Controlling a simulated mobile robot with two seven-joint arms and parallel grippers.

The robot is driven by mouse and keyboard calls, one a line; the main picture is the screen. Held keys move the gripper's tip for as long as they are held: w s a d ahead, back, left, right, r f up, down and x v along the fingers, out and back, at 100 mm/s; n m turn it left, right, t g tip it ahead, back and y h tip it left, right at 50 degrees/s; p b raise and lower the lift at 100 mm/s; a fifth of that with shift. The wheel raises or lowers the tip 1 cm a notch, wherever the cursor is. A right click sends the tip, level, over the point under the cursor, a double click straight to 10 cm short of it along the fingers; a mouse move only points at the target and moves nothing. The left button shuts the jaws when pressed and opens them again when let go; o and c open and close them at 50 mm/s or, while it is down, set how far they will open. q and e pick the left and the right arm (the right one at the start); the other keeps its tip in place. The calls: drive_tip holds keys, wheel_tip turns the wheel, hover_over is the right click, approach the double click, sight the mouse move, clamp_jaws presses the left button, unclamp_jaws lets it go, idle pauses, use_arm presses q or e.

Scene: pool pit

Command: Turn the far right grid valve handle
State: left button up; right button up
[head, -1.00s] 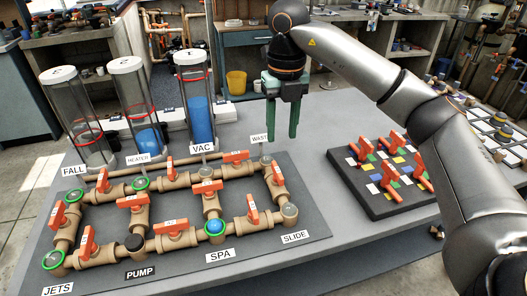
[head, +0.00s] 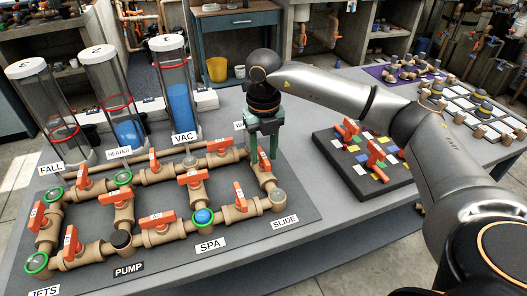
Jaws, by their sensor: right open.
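The pipe grid (head: 118,245) lies on a dark board on the grey table, with several orange valve handles. The far right handle (head: 264,161) is on the right-hand pipe run, above the SLIDE corner, and is mostly hidden by my right gripper. My right gripper (head: 263,154) points down over this handle with its green fingers open. The fingertips are at or close around the handle; I cannot tell whether they touch it. My left gripper is not in view.
Another orange handle (head: 240,193) stands close by on the lower pipe. Three clear cylinders (head: 178,90) stand behind the grid. A dark board (head: 362,165) with red handles and coloured tiles lies to the right. Bare table separates the two boards.

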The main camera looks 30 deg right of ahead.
drive_tip(key=shift+f, duration=0.1)
drive_tip(key=shift+c, duration=0.3)
clamp_jaws()
